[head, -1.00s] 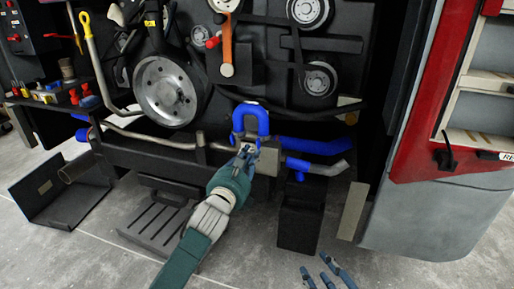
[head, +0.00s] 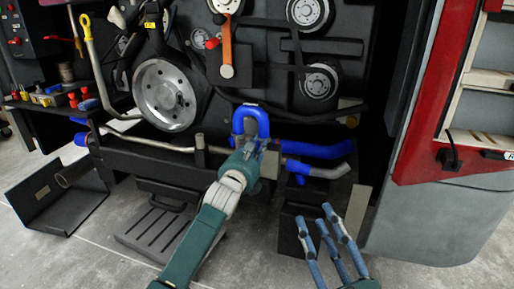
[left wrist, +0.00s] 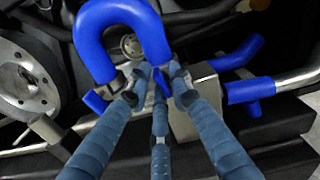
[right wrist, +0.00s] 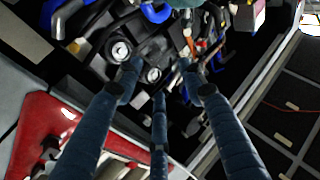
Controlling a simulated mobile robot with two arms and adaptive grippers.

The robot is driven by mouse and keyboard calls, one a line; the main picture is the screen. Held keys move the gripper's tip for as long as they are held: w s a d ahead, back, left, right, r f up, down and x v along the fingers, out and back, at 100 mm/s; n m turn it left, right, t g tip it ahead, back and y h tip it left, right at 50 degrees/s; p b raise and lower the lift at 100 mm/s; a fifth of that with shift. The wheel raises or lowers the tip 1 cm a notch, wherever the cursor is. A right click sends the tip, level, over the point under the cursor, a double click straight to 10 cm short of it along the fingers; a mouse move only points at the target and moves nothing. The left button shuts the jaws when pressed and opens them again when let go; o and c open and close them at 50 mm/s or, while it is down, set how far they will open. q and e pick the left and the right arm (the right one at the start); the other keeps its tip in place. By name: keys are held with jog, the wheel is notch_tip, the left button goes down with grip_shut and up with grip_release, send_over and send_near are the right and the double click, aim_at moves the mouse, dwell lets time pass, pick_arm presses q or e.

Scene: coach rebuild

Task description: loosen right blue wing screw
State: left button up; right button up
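A blue U-shaped hose (head: 250,112) stands on the engine's front, and it also shows in the left wrist view (left wrist: 95,35). My left gripper (head: 252,147) is at the hose's lower right end. In the left wrist view its fingertips (left wrist: 158,78) sit close around a small blue part, mostly hidden; I cannot tell whether they grip it. A small blue piece (head: 299,179) hangs under the right-hand pipe and may be a wing screw. My right gripper (head: 326,217) is open and empty at the lower right; its spread fingers also show in the right wrist view (right wrist: 160,75).
A blue hose (head: 315,150) and a metal pipe run right of the U-shaped hose. A black box-like post (head: 293,222) stands below, near my right fingers. A red and grey body panel (head: 425,165) bounds the right. Grey floor lies in front.

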pick_arm(q)
grip_shut()
